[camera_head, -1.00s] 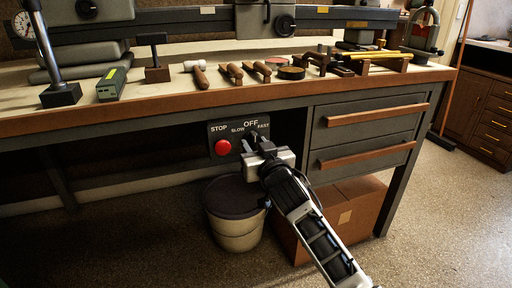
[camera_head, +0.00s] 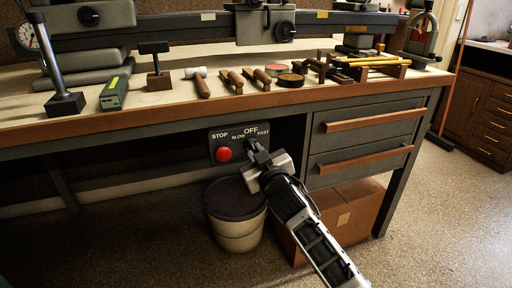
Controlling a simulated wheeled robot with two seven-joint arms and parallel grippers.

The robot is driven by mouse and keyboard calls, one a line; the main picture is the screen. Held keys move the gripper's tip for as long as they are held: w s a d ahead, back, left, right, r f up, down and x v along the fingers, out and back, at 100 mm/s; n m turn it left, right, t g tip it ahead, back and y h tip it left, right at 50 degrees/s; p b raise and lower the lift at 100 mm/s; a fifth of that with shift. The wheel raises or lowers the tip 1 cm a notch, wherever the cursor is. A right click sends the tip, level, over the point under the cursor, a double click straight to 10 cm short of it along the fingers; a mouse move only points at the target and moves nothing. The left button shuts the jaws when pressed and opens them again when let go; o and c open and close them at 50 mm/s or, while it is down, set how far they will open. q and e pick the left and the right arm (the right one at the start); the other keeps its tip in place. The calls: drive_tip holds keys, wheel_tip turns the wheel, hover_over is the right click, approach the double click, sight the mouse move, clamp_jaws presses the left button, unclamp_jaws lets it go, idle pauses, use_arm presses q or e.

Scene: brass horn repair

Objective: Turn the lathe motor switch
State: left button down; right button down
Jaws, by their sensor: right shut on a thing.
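The switch panel (camera_head: 226,134) is a dark plate under the bench's front edge. It is marked STOP, SLOW, OFF and FAST and carries a red stop button (camera_head: 224,154). My right gripper (camera_head: 256,149) is at the right part of the panel, just below the OFF mark, and is shut on the motor switch. The switch knob is mostly hidden by the fingers, so its exact pointing cannot be read. My left gripper is not in view.
The bench top (camera_head: 140,107) holds a row of hand tools and the lathe bed (camera_head: 370,19) behind. Right of the panel are two drawers (camera_head: 365,118). Below stand a bin (camera_head: 236,230) and a cardboard box (camera_head: 352,222). Floor at the right is free.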

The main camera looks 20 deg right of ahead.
drive_tip(key=shift+r+n+p, duration=0.1)
drive_tip(key=shift+n+p, duration=0.25)
drive_tip(key=shift+n, duration=0.45)
drive_tip(key=shift+n+p, duration=0.3)
drive_tip(key=shift+n, duration=0.9)
drive_tip(key=shift+p, duration=0.3)
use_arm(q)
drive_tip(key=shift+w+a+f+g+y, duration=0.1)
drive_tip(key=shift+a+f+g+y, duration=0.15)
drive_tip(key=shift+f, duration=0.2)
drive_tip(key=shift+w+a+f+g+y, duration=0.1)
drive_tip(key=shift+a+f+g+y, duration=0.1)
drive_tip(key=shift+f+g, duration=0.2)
use_arm(e)
drive_tip(key=shift+f, duration=0.2)
drive_tip(key=c, duration=1.4)
unclamp_jaws()
drive_tip(key=shift+c, duration=0.2)
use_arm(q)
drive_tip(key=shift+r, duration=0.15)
use_arm(e)
drive_tip(key=shift+r, duration=0.1)
